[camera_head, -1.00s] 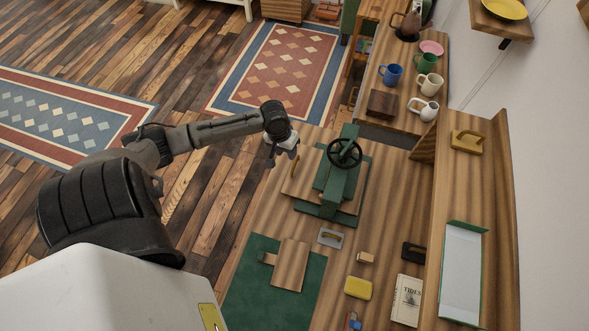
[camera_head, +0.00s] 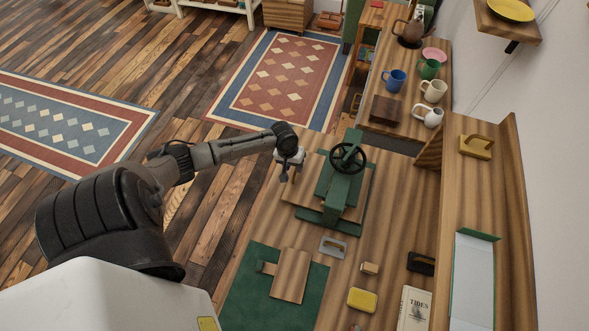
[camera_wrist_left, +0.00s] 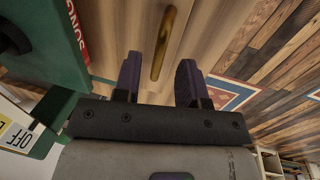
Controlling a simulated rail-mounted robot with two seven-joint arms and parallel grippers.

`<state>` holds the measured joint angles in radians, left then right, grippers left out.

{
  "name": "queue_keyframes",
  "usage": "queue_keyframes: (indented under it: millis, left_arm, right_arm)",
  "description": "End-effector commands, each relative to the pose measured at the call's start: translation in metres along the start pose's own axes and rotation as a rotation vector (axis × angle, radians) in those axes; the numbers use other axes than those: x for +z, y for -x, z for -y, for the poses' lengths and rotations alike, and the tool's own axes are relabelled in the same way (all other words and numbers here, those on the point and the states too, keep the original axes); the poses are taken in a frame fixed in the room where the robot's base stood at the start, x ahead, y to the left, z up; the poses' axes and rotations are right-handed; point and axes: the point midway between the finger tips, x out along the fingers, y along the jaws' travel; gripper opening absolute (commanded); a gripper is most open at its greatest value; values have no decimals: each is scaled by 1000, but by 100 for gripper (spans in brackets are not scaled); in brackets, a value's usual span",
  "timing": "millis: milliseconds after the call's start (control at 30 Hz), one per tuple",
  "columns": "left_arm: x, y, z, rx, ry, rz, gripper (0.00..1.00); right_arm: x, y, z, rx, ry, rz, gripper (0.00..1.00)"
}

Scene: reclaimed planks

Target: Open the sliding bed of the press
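The green press (camera_head: 341,188) with its black handwheel (camera_head: 348,157) stands on the wooden bench. Its wooden sliding bed (camera_head: 306,194) lies under the press and sticks out toward my left arm. In the left wrist view, a brass bar handle (camera_wrist_left: 163,43) is on the bed's wooden face. My left gripper (camera_head: 284,178) is at the bed's left edge. In the left wrist view the gripper (camera_wrist_left: 159,75) is open, its two dark fingers apart with the handle's near end between them; I see no grip on it. My right gripper is not in view.
A green mat (camera_head: 250,300) with a wooden board lies nearer on the bench. Mugs stand on the far counter. Floor left of the bench is open.

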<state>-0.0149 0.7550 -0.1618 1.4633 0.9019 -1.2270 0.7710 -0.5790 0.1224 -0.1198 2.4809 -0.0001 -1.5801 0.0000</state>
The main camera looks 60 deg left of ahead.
Motion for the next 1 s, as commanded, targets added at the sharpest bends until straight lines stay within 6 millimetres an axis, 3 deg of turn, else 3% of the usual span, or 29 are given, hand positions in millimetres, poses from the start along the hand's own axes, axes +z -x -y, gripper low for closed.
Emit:
queue_keyframes:
  millis: [200,600,1000]
  left_arm:
    - [0,-17,0,0,0,0,38]
    - [0,-20,0,-1,-1,0,38]
    - [0,-20,0,-1,-1,0,0]
  right_arm:
    - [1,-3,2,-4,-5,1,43]
    - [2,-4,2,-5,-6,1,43]
    - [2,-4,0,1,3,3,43]
